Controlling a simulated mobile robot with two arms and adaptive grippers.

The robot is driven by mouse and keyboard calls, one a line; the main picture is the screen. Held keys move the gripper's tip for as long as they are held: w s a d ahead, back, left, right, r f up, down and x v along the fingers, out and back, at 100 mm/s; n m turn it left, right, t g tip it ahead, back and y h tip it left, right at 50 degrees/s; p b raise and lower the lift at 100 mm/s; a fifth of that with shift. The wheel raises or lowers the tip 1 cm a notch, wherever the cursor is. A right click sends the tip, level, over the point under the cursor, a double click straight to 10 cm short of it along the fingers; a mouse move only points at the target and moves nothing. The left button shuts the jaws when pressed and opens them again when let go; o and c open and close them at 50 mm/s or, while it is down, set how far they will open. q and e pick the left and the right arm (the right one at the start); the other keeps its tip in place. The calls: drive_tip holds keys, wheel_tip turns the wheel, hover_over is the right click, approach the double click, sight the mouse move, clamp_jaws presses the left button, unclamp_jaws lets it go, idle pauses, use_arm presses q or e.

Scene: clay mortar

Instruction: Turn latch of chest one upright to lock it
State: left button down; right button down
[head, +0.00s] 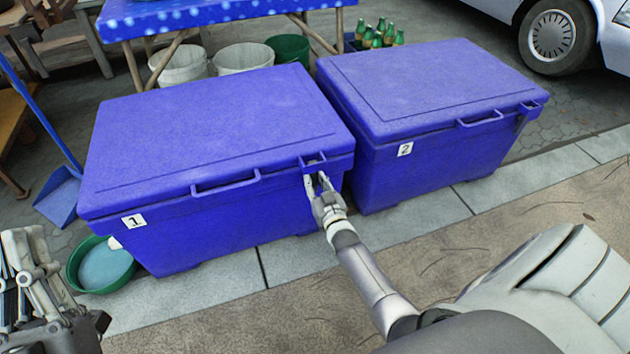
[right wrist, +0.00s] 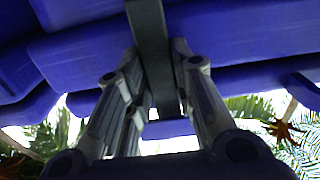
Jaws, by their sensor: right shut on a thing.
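Chest one (head: 215,135) is a blue lidded box with a "1" label, standing closed at the left of the head view. My right gripper (head: 316,182) is at the right end of its front, just below the lid's rim. In the right wrist view, a dark grey bar, the latch (right wrist: 151,45), lies between the two fingers of my right gripper (right wrist: 155,85), which are shut on it. In the head view the fingers largely hide the latch, so its exact angle is hard to tell. My left gripper (head: 40,290) is at the lower left, away from the chests; its opening is unclear.
Chest two (head: 430,90), also blue and closed, stands close at the right. A green basin (head: 100,265) and a blue dustpan (head: 60,195) lie left of chest one. Buckets, green bottles and a blue-covered table (head: 200,15) are behind. The pavement in front is clear.

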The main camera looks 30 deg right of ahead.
drive_tip(key=shift+f, duration=0.1)
drive_tip(key=c, duration=1.2)
unclamp_jaws()
drive_tip(key=shift+c, duration=0.2)
drive_tip(key=v, duration=1.2)
